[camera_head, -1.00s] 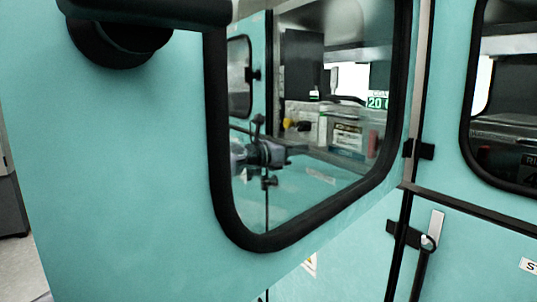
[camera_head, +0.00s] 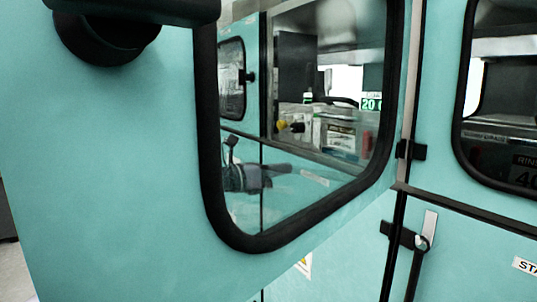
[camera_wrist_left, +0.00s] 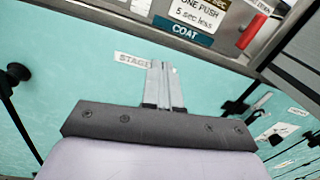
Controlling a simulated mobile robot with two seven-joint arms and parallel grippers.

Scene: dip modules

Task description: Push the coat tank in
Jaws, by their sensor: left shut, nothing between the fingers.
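My left gripper (camera_wrist_left: 165,70) is shut and empty in the left wrist view, its fingers pointing up the picture at the teal panel below the COAT label. A metal front with the COAT label (camera_wrist_left: 184,31), a "ONE PUSH 5 sec less" sign and a red handle (camera_wrist_left: 252,31) lies beyond the fingertips. I cannot tell how far the coat tank sticks out. In the head view, my left gripper (camera_head: 270,175) shows through the door window, below the bay with a labelled grey container (camera_head: 340,136). I see a gap between gripper and container there. My right gripper is not in view.
A teal door (camera_head: 120,180) with a black-framed window stands open in the foreground and covers much of the head view. A green display (camera_head: 372,102) glows inside the bay. The rinse module window (camera_head: 500,130) is at right. A STAGE label (camera_wrist_left: 132,60) is beside the fingers.

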